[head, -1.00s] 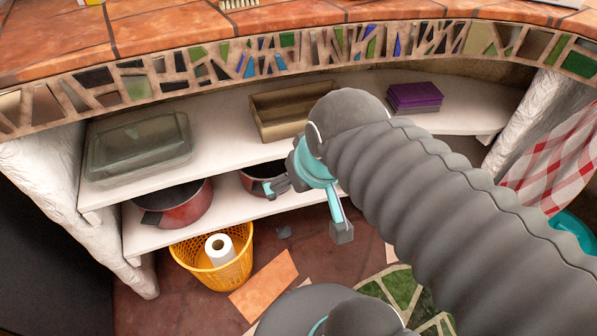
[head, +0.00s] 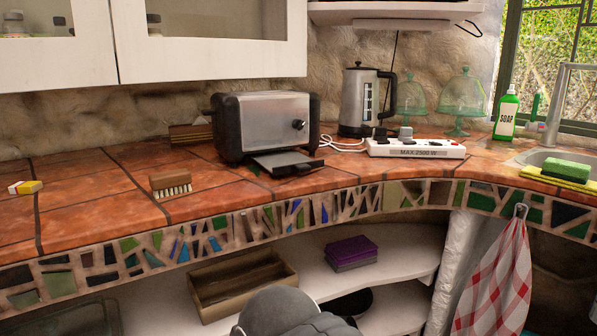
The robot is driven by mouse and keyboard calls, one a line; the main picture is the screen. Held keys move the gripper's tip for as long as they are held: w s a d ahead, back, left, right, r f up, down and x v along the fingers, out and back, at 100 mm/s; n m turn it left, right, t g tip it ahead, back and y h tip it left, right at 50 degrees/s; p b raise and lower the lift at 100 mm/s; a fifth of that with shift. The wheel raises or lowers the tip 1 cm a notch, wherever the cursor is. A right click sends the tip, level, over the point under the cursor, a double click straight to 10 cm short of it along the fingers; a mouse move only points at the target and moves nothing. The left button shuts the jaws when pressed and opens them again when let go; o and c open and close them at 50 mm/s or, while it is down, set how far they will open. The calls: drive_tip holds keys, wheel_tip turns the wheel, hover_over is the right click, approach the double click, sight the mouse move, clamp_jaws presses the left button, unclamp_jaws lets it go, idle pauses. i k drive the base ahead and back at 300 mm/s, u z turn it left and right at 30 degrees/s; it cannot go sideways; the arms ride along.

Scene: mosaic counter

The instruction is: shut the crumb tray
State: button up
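The crumb tray (head: 287,163) is a flat dark grey plate that sticks out from the bottom front of the toaster. The toaster (head: 262,127) is silver and black with a dark knob and stands on the tiled counter. Part of my arm shows at the bottom edge of the head view, below the counter and in front of the shelf. My gripper is out of the picture, so its fingers cannot be seen.
A small brush (head: 170,184) lies left of the toaster. A power strip (head: 416,149) and a kettle (head: 362,100) stand to its right. The mosaic counter edge (head: 300,212) runs below. The tiles before the tray are clear.

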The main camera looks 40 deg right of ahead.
sight(277, 163)
drive_tip(key=z, duration=1.95)
drive_tip(key=k, duration=0.6)
drive_tip(key=u, duration=1.3)
